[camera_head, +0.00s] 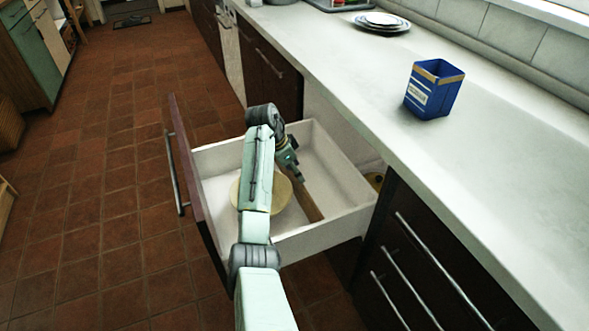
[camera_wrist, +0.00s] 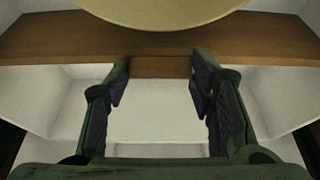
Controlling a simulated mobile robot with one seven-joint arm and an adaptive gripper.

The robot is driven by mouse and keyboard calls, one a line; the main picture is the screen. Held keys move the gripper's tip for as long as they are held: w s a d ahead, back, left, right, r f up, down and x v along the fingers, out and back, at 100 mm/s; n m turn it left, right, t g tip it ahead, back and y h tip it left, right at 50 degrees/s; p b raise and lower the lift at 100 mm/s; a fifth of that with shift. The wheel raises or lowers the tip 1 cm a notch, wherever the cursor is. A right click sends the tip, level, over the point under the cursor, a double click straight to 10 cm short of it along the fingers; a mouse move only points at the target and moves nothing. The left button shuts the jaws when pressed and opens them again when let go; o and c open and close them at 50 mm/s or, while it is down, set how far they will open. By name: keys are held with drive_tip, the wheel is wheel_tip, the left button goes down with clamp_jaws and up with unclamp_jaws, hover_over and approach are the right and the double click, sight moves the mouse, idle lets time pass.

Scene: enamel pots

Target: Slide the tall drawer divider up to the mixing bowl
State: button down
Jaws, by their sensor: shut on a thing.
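The tall drawer divider (camera_head: 312,207) is a brown wooden board standing across the open drawer. In the wrist view the divider (camera_wrist: 50,40) runs from left to right across the upper part. The mixing bowl (camera_head: 279,193) is cream-coloured and sits in the drawer left of the divider, partly hidden by my arm. Its rounded edge (camera_wrist: 160,12) shows at the top of the wrist view, over the board's far edge; I cannot tell whether they touch. My gripper (camera_head: 299,180) is at the divider, shut on it, with its fingers (camera_wrist: 160,78) on either side of a brown middle part.
The white drawer (camera_head: 222,161) is pulled out, with its walls close around the bowl and divider. The counter (camera_head: 400,125) above holds a blue container (camera_head: 432,101) and stacked plates (camera_head: 382,28).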

drive_tip(key=c, duration=0.7)
unclamp_jaws()
drive_tip(key=v, duration=0.7)
drive_tip(key=shift+r, duration=0.25)
